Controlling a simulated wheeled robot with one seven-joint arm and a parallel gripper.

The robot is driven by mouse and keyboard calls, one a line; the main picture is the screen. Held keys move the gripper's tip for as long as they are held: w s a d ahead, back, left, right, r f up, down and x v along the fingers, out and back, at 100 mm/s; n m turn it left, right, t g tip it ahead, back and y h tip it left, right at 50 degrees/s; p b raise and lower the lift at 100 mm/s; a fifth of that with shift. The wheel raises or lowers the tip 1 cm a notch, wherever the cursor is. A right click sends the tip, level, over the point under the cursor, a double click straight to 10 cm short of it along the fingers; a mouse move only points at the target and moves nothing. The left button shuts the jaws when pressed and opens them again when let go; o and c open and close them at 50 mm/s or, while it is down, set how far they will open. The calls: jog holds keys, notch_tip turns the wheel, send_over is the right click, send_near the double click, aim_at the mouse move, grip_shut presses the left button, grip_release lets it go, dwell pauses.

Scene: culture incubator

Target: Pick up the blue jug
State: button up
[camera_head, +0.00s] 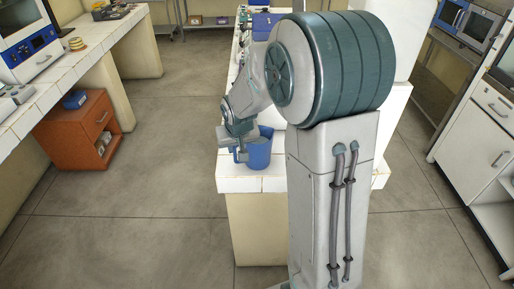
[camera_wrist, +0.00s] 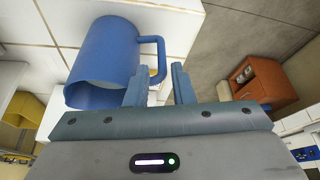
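The blue jug (camera_head: 260,154) stands near the front end of the white-tiled bench in the head view. In the wrist view the jug (camera_wrist: 104,55) is at the upper left, with its handle (camera_wrist: 161,55) pointing right. My gripper (camera_head: 240,153) is at the jug's left side in the head view, partly hidden by my arm. In the wrist view my gripper (camera_wrist: 160,82) is open. The lower part of the handle shows between its two fingers. The left finger overlaps the jug's edge in the picture; I cannot tell whether it touches.
The white bench top (camera_head: 236,181) has a bare front edge beside the jug. Blue and other items stand farther back on it. An orange cabinet (camera_head: 75,130) is at the left, under another bench. Open floor (camera_head: 150,200) lies between them.

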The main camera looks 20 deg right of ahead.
aim_at(235, 153)
jog(key=shift+p+x, duration=0.5)
jog(key=shift+x, duration=2.55)
jog(key=shift+r, duration=0.1)
grip_shut()
